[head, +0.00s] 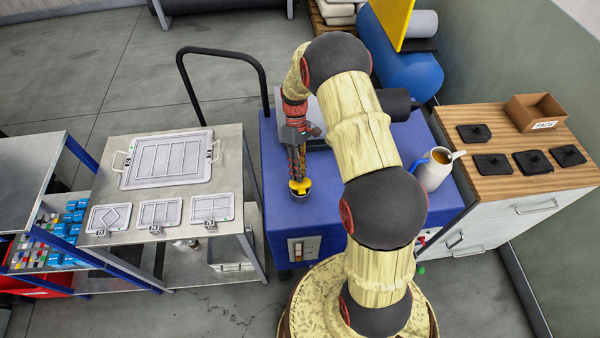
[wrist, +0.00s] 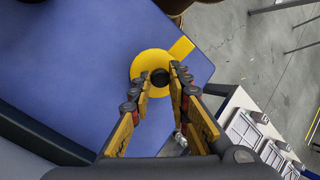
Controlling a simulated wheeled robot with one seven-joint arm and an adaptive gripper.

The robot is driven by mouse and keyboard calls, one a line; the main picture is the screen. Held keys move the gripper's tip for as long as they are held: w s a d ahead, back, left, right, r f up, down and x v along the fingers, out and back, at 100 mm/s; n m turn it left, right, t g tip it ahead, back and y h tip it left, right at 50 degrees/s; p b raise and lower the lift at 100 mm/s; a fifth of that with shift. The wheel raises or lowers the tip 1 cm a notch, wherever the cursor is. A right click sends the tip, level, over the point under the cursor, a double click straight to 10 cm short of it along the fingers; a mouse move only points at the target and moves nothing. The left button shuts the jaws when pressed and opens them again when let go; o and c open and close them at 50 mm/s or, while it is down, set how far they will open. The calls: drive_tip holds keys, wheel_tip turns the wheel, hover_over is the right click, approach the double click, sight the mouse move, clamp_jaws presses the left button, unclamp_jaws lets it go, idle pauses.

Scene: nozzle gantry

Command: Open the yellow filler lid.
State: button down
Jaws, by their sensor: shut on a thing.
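The yellow filler lid (head: 300,185) sits on a dark round neck (head: 301,197) on top of the blue cart (head: 283,215). In the wrist view the lid (wrist: 151,55) is a yellow disc with a flat tab to its upper right and a black knob (wrist: 160,77) at its middle. My gripper (head: 298,177) comes down over the lid from above. In the wrist view its two fingers (wrist: 161,79) are on either side of the black knob and shut on it. The lid looks flat; I cannot tell if any gap lies under it.
A white jug (head: 434,170) stands on the cart's right side. A tall dark handle (head: 213,52) rises at the cart's left. A grey table (head: 238,160) with framed panels is to the left, and a wooden-topped cabinet (head: 500,187) with black plates is to the right.

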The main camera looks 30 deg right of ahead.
drive_tip(key=shift+w+d+g+y, duration=0.2)
drive_tip(key=shift+w+g+y, duration=0.1)
drive_tip(key=shift+w+g, duration=0.35)
drive_tip(key=shift+w+d+g+y, duration=0.2)
drive_tip(key=shift+w+g+y, duration=0.15)
drive_tip(key=shift+g, duration=0.4)
drive_tip(key=shift+w, duration=0.1)
drive_tip(key=c, duration=1.7)
unclamp_jaws()
drive_tip(key=shift+o, duration=0.2)
drive_tip(key=shift+r, duration=0.1)
drive_tip(key=v, duration=1.2)
drive_tip(key=shift+w, duration=0.1)
